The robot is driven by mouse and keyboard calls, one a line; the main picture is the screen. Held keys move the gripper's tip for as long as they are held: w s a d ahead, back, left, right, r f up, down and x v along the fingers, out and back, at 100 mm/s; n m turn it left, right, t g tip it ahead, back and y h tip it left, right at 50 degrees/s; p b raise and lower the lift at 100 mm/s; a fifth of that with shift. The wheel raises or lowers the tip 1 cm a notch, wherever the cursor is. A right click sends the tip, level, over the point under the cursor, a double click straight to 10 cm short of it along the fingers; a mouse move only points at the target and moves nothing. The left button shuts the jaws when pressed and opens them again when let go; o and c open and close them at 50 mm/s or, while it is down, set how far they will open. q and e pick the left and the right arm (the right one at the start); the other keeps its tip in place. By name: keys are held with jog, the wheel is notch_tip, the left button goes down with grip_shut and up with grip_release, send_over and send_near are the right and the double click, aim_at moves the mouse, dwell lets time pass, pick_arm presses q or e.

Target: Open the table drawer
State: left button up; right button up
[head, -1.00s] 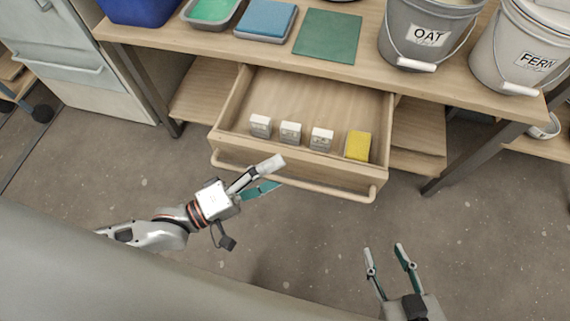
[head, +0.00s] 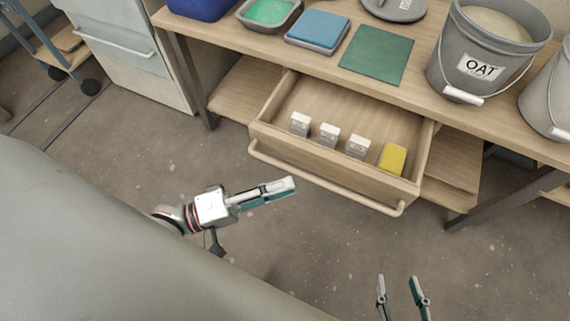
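The wooden table drawer (head: 330,168) stands pulled out from under the table, with its inside showing. Its bar handle (head: 325,184) runs along the front. Three small white-topped blocks (head: 329,134) and a yellow block (head: 393,158) sit in a row inside. My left gripper (head: 292,186) is in front of the drawer, below the handle in the picture and apparently apart from it. Its fingers overlap in this view, so I cannot tell their gap. My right gripper (head: 400,280) is at the bottom right, open and empty, away from the drawer.
The tabletop (head: 345,84) holds a blue bin (head: 200,8), a tray of green glaze (head: 268,12), a blue sponge-like block (head: 318,30), a green mat (head: 377,54) and the OAT bucket (head: 485,50). A table leg (head: 520,190) stands at right. The floor before the drawer is clear.

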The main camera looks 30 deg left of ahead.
jog(key=shift+r, duration=0.2)
dwell(0.3)
jog(key=shift+w, duration=0.1)
